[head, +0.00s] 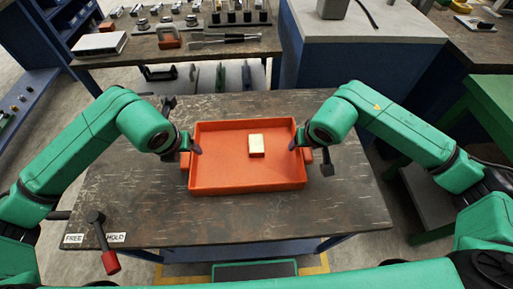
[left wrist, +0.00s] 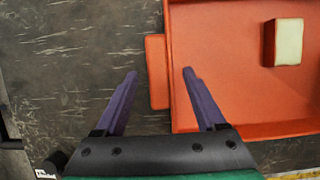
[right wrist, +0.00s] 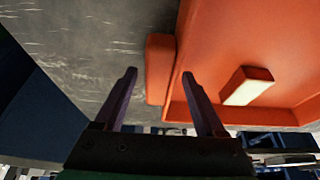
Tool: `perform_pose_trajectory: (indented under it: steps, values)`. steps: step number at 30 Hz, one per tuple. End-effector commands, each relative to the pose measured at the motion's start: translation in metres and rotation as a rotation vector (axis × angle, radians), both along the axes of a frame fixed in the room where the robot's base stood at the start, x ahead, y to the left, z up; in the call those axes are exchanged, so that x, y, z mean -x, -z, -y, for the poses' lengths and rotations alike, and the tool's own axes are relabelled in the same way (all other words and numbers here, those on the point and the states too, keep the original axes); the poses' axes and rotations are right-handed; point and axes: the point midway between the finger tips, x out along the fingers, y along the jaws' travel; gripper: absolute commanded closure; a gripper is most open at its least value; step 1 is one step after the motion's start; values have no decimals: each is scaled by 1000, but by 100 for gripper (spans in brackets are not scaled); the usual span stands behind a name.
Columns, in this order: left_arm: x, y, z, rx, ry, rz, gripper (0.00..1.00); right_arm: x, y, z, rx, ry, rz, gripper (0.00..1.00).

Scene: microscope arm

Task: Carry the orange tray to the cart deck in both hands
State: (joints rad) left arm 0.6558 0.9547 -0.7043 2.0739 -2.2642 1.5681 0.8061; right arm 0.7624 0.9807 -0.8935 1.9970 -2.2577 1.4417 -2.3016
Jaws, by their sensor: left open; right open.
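The orange tray (head: 225,187) lies on the dark worn tabletop, with a small cream-topped block (head: 256,145) inside it, right of centre. My left gripper (head: 190,152) is at the tray's left side. In the left wrist view its open fingers (left wrist: 158,75) stand either side of the orange left handle (left wrist: 157,72) and side wall. My right gripper (head: 302,146) is at the right side. In the right wrist view its open fingers (right wrist: 160,75) straddle the right handle (right wrist: 159,68). The block also shows in the left wrist view (left wrist: 288,42). Neither gripper is closed on the tray.
A lever with a red grip (head: 110,262) stands by FREE and HOLD labels at the table's front left. A bench with tools (head: 200,55) is behind, and a grey-topped cabinet (head: 355,25) at the back right. Bare tabletop (head: 150,205) surrounds the tray.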

Motion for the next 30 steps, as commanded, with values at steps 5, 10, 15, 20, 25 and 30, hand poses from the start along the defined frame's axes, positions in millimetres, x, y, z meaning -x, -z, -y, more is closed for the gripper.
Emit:
perform_pose_trajectory:
  steps: [5, 10, 15, 20, 25, 30]
  values:
    - [18, -47, 0, -2, 1, 8, 28, 0, 0, 0, 0, 0, 0, 28]
    - [32, -79, 0, 0, 1, 5, 28, 0, 0, 0, 0, 0, 0, 28]
    - [36, -87, 0, -1, -1, 1, 28, 2, -6, 0, -1, 0, 1, 28]
    - [36, -86, 0, 0, 0, 1, 28, 14, -38, 0, 0, -1, 5, 28]
    - [36, -86, 0, 0, 0, 2, 28, 33, -82, 0, 0, 0, 7, 28]
    - [36, -86, 0, 0, 0, 2, 28, 44, -107, 0, -1, -1, 3, 28]
